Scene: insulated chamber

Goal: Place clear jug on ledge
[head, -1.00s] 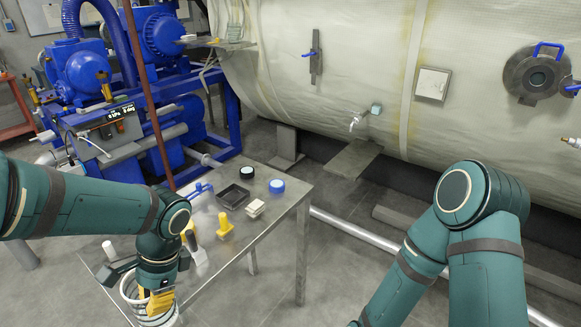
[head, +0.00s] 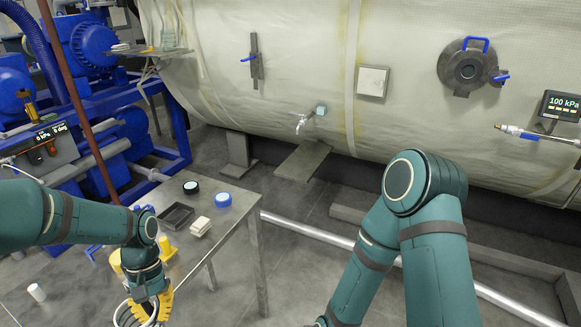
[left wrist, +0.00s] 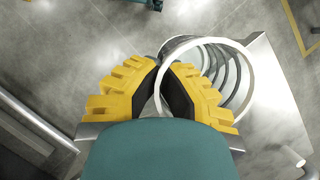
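The clear jug (head: 141,314) has pale rings around its transparent wall and is partly cut off at the bottom of the head view. My left gripper (head: 151,300) has its yellow fingers closed at the jug's side. In the left wrist view, the black finger pads (left wrist: 162,85) meet at the near edge of the jug (left wrist: 245,75), whose round white rim opens to the right. Whether the jug touches the table is unclear. A flat grey ledge (head: 303,160) juts out below a small tap on the big wrapped chamber. My right gripper is out of view; only the right arm shows.
The metal table (head: 226,235) carries a black tray (head: 176,216), black and blue round lids and a pale stack (head: 200,227). The tap (head: 302,123) sits above the ledge. A silver pipe (head: 305,232) runs along the floor between table and chamber.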

